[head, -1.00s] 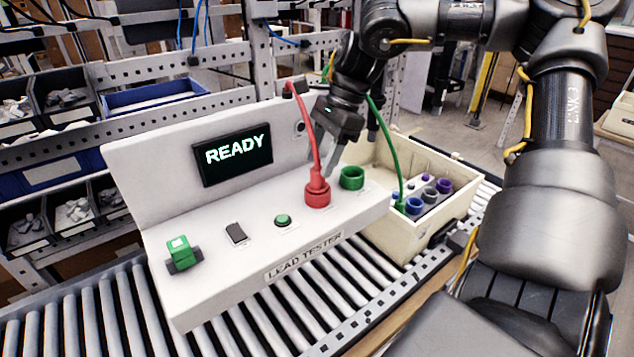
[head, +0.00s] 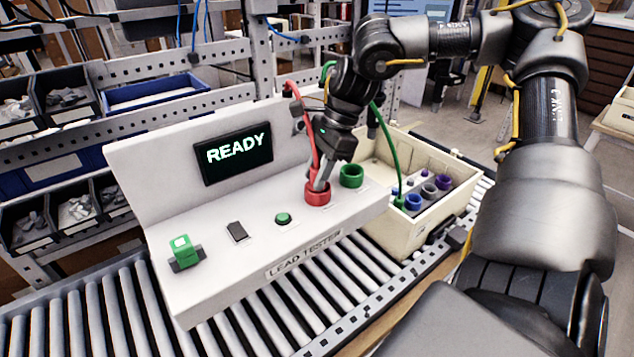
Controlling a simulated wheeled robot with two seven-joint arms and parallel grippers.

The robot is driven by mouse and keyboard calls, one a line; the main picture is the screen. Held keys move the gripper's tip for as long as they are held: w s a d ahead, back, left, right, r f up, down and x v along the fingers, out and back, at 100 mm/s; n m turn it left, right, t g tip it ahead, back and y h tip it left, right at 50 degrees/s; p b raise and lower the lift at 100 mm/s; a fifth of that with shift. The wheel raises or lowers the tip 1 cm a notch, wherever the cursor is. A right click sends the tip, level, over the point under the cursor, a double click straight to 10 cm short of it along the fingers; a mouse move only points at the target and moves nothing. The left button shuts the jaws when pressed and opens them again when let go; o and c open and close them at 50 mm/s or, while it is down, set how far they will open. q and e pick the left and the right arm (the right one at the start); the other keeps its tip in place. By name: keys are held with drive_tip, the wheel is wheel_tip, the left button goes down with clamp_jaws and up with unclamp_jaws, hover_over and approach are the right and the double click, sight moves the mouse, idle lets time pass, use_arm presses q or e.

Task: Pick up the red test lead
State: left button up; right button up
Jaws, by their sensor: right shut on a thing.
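The red test lead (head: 309,128) is a red cable that arches from a holder at the tester's upper back edge down to the red socket (head: 317,196). The lead tester (head: 190,215) is a white console with a screen reading READY. My right gripper (head: 320,184) points down at the red socket, shut on the red lead's plug end. Its fingers hide most of the plug, so I cannot tell how deep it sits in the socket. My left gripper is not in the view.
A green socket (head: 351,176) is close to the right of the red one. A green lead (head: 386,140) hangs into a cream bin (head: 425,232) with blue and purple parts. A green button (head: 283,218), a black switch (head: 237,231) and a green clip (head: 183,252) sit to the left. Rollers (head: 120,310) run below.

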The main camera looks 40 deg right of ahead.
sight(317, 167)
drive_tip(key=shift+r, duration=0.15)
drive_tip(key=shift+r, duration=0.25)
wheel_tip(317, 167, up, 17)
drive_tip(key=b, duration=0.1)
drive_tip(key=shift+r+b, duration=0.15)
drive_tip(key=shift+b, duration=0.2)
